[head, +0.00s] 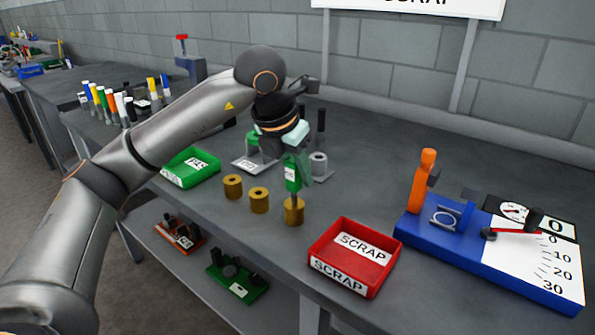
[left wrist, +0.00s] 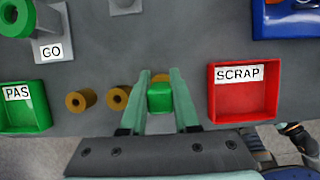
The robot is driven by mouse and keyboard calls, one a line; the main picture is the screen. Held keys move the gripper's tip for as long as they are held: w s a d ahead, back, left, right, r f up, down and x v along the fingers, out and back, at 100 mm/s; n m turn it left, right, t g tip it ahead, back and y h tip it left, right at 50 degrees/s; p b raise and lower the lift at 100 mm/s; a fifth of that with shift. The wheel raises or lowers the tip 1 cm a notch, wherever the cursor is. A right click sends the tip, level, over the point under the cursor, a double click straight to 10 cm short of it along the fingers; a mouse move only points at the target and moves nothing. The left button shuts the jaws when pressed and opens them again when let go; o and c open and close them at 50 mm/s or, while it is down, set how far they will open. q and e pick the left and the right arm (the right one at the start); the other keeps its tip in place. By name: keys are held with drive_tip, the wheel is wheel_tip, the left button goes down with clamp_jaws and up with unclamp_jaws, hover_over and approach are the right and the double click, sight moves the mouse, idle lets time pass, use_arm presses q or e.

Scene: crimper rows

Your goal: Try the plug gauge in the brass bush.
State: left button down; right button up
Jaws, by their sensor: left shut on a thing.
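My left gripper (head: 294,160) is shut on the green plug gauge (head: 291,179), which points downward. In the left wrist view the gauge's green handle (left wrist: 160,97) sits between the two fingers (left wrist: 160,84). Its grey lower end is right over the brass bush (head: 293,213) on the bench and meets the bush's top in the head view; I cannot tell how far it is inside. My right gripper is not in view.
A red SCRAP tray (head: 324,284) is close on the right. A green tray (head: 166,184) lies to the left. Behind are a GO stand (left wrist: 55,50) and a grey stand (head: 322,178). A blue measuring fixture (head: 415,232) is farther right.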

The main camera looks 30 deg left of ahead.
use_arm(q)
drive_tip(key=shift+r+p, duration=2.3)
drive_tip(key=shift+r, duration=0.35)
